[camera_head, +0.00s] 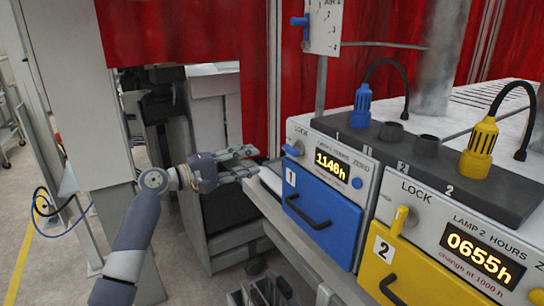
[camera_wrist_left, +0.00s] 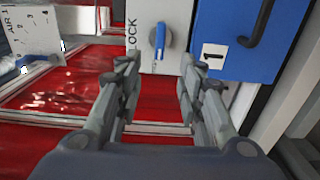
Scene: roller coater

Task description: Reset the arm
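My left arm comes in from the left in the head view, and its gripper (camera_head: 240,158) is in front of the grey machine, left of the blue drawer (camera_head: 320,215). In the left wrist view the gripper's two fingers (camera_wrist_left: 158,72) are apart with nothing between them. Beyond the fingertips is the blue lock knob (camera_wrist_left: 160,40) on its pale panel, and it also shows in the head view (camera_head: 293,149). The blue drawer marked 1 (camera_wrist_left: 225,25) lies to the right of the fingers. I cannot make out my right gripper in either view.
A yellow drawer (camera_head: 415,275) marked 2 is at the right. Blue (camera_head: 362,105) and yellow (camera_head: 480,148) plugs stand on the dark ledge above. Red curtains (camera_head: 175,35) hang behind. A grey post (camera_head: 75,90) stands left of my arm. Displays read 1146h and 0655h.

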